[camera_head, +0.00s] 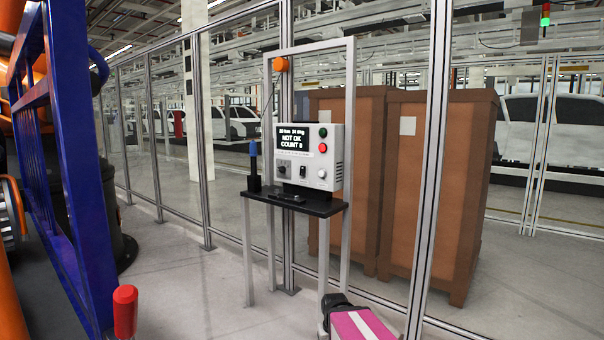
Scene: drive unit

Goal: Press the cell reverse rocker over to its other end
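A light grey control box (309,160) stands on a small dark shelf in front of the fence. A small black rocker (302,171) sits low in the middle of its front panel. It is too small to tell which end is pressed in. A dark rotary switch (282,169) is to its left and a pale round knob (322,173) to its right. A display (291,139) above reads "NOT OK" and "COUNT 0". My gripper is not clearly visible in this view, and nothing is seen touching the rocker.
A green button (323,132) and a red button (322,148) are at the panel's right. A blue-topped black tool (254,165) stands left of the box. The shelf (300,205) carries small dark items. Tall brown crates (432,190) stand behind the fence.

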